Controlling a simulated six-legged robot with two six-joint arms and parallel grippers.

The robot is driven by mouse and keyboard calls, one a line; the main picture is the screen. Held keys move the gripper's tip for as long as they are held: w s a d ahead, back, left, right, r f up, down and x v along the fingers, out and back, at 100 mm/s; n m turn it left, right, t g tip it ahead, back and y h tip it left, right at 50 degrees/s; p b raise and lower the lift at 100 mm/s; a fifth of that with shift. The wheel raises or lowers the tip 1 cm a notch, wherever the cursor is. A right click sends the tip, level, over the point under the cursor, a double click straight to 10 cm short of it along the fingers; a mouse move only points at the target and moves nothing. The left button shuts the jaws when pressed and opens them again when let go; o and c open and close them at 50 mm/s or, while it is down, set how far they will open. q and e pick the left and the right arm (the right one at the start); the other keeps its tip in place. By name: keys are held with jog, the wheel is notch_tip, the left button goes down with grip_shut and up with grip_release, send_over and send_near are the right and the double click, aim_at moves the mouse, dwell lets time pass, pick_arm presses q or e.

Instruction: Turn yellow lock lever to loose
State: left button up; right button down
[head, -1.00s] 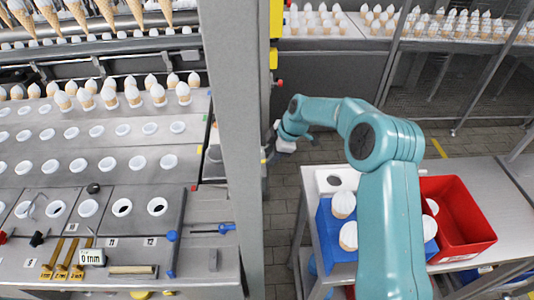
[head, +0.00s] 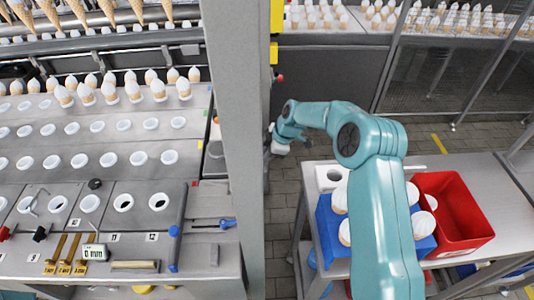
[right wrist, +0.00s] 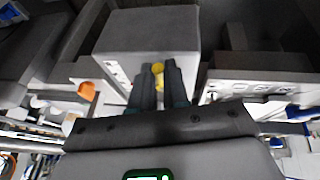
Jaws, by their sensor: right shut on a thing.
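The yellow lock lever (right wrist: 158,76) shows in the right wrist view as a small yellow piece between two dark fingers, in front of a grey box-like block. My right gripper (right wrist: 159,88) is shut on it. In the head view my teal right arm reaches forward and left, and the right gripper (head: 272,139) is small beside the grey post, at the side of the machine. The lever cannot be made out there, and its angle is unclear. My left gripper is not in view.
A tall grey post (head: 236,150) stands close left of my right gripper. A red bin (head: 452,212) and a blue crate (head: 330,225) stand on a table at the right. The cone-holder deck (head: 75,145) fills the left. Tiled floor lies between.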

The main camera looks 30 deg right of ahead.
jog(key=shift+r, duration=0.15)
jog(key=shift+s+a+m+h+b, duration=0.1)
jog(key=shift+m+h+b, duration=0.2)
jog(key=shift+m+b, duration=0.55)
jog(key=a+m+h+b, duration=0.1)
jog(key=m+b, duration=0.2)
jog(key=b, duration=0.1)
jog(key=s+a+m+h+b, duration=0.1)
jog(key=m+h+b, duration=0.1)
jog(key=m+b, duration=0.2)
jog(key=a+m+t+h+b, duration=0.1)
jog(key=m+b, duration=0.2)
jog(key=b, duration=0.3)
jog(key=shift+s+a, duration=0.35)
jog(key=shift+a, duration=0.05)
jog(key=m+b, duration=0.1)
jog(key=a+m+h, duration=0.1)
jog(key=shift+m+b, duration=0.35)
jog(key=shift+b, duration=0.05)
jog(key=shift+w+a+r+m+g+h+b, duration=0.1)
jog(key=shift+a+m+g+h+b, duration=0.15)
jog(key=shift+m, duration=0.4)
jog(key=shift+w+a+r+m+g+h+b, duration=0.15)
jog(key=shift+m+g+h, duration=0.15)
jog(key=shift+m, duration=0.35)
